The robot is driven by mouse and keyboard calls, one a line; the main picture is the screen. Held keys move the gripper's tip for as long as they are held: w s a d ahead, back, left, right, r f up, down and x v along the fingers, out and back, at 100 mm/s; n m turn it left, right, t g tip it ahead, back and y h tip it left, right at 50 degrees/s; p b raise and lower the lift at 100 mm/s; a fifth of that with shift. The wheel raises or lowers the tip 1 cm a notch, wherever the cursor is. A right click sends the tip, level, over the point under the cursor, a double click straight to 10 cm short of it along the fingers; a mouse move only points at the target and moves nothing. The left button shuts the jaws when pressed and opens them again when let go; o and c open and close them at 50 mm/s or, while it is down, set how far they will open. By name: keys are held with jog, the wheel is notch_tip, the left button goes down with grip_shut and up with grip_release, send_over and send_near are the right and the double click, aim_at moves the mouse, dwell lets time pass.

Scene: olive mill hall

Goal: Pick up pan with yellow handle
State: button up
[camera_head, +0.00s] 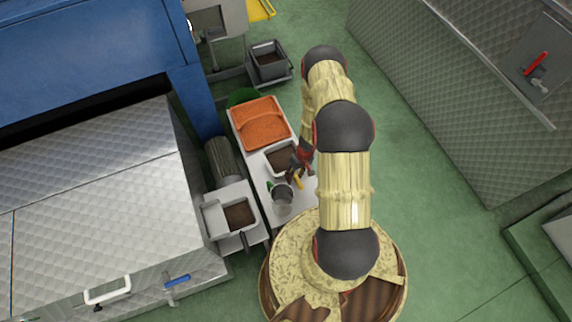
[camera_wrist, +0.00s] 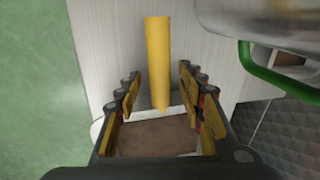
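The pan (camera_wrist: 96,130) is pale and holds brown material. In the head view the pan (camera_head: 268,160) sits on the white bench (camera_head: 262,186), just beyond the metal pot. Its yellow handle (camera_wrist: 157,60) runs lengthwise between my fingers in the wrist view. The handle (camera_head: 298,182) also shows in the head view, at the lower edge of my gripper (camera_head: 299,160). My gripper (camera_wrist: 160,95) is open, with fingers on both sides of the handle and visible gaps. My gripper hides part of the pan.
A metal pot (camera_head: 282,196) with a green handle (camera_wrist: 290,75) stands close beside the yellow handle. An orange tray (camera_head: 284,141) lies farther back on the bench. A white container (camera_head: 215,217) and a large metal machine (camera_head: 110,210) are at left. Green floor is free at right.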

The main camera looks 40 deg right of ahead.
jog(key=shift+c, duration=1.4)
grip_shut()
